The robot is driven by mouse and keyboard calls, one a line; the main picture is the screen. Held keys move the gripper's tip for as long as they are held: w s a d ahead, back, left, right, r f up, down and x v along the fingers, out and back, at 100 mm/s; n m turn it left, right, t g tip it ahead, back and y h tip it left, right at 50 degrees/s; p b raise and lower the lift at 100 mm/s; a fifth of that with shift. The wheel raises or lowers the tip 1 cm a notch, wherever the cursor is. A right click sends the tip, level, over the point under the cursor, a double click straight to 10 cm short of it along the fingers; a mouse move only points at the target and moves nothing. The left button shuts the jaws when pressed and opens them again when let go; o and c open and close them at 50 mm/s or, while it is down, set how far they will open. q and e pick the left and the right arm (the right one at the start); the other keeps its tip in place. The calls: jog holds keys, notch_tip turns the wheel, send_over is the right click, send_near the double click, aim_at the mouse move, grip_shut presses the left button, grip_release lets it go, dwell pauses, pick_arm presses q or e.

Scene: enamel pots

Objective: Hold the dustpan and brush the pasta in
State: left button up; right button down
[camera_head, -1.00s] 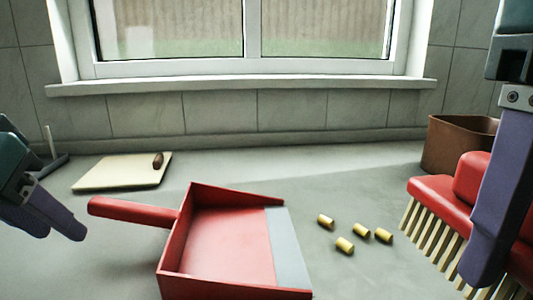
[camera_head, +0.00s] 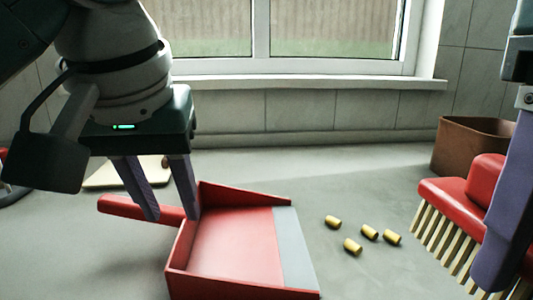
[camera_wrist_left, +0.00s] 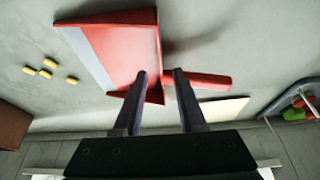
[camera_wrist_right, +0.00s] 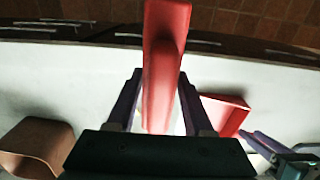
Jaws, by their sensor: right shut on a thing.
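The red dustpan (camera_head: 235,243) lies on the counter with its grey lip facing right and its handle (camera_head: 140,209) pointing left. Several yellow pasta pieces (camera_head: 368,232) lie on the counter just right of the lip. My left gripper (camera_head: 173,212) is open above the dustpan handle, near where it joins the pan; the left wrist view shows the handle (camera_wrist_left: 208,80) by the spread fingers. My right gripper (camera_wrist_right: 160,95) is shut on the red brush (camera_wrist_right: 163,62), whose pale bristles (camera_head: 445,240) point down, right of the pasta.
A brown bin (camera_head: 470,145) stands at the back right, behind the brush. A cream board (camera_head: 105,176) lies behind the dustpan handle, partly hidden by my left arm. A window and tiled wall close off the back.

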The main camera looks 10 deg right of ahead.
aim_at(180, 230)
pick_arm(q)
jog(key=x, duration=0.6)
jog(key=shift+w+f, duration=0.2)
grip_shut()
dwell(1.0)
